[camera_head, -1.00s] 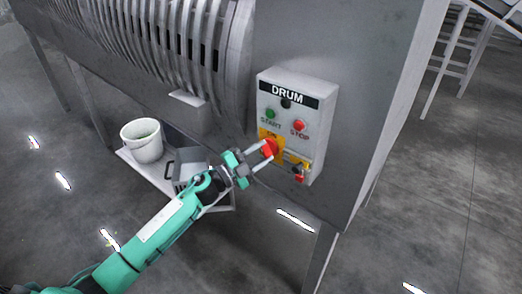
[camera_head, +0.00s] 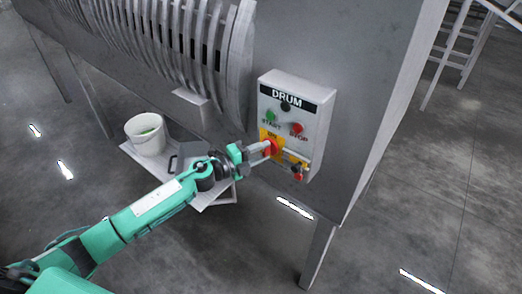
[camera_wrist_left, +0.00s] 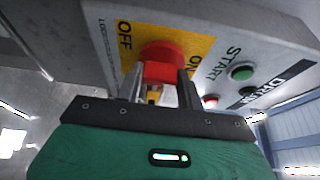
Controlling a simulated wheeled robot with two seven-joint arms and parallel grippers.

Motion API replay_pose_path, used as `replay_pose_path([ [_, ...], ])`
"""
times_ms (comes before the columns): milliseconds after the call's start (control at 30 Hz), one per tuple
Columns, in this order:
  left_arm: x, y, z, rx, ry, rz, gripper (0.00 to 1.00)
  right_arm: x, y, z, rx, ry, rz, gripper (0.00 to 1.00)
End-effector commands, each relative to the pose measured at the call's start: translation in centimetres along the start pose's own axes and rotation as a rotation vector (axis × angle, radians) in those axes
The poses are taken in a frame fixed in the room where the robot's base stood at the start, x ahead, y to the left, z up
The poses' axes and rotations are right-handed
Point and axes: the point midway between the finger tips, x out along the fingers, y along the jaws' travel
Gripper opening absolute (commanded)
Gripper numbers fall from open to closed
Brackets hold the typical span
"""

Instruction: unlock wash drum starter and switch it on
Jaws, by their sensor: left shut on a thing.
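The grey DRUM starter box (camera_head: 318,120) is on the machine's side. It has a green START button (camera_head: 270,117), a red STOP button (camera_head: 296,129) and a red rotary knob (camera_head: 274,146) on a yellow plate. My left gripper (camera_head: 264,149) is shut on the red knob. In the left wrist view the red knob (camera_wrist_left: 160,62) sits at the fingertips, with OFF and ON printed on the yellow plate (camera_wrist_left: 193,50). The knob's exact setting is hard to tell. A small yellow, black and red item (camera_head: 298,167) is at the box's lower right. My right gripper is out of view.
The ribbed drum (camera_head: 200,40) is left of the box.

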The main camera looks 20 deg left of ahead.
Motion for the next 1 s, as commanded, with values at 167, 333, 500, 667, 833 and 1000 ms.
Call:
replay_pose_path([
  [167,0.0,0.1,-0.1,0.006,0.001,0.004,0.15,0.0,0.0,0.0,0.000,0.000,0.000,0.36],
  [333,0.0,0.2,-0.1,0.006,0.001,0.004,0.15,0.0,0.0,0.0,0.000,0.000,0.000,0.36],
  [500,0.0,0.1,-0.1,0.005,0.001,0.003,0.59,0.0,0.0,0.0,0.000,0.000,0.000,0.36],
  [667,0.0,0.1,0.0,0.005,0.001,0.003,0.59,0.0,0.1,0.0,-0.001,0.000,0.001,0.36],
  [833,-0.2,0.1,0.0,0.005,0.000,0.002,0.59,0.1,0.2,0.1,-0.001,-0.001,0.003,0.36],
  [1000,-1.9,0.5,0.0,0.006,0.000,0.004,0.59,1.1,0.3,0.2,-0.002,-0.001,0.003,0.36],
])
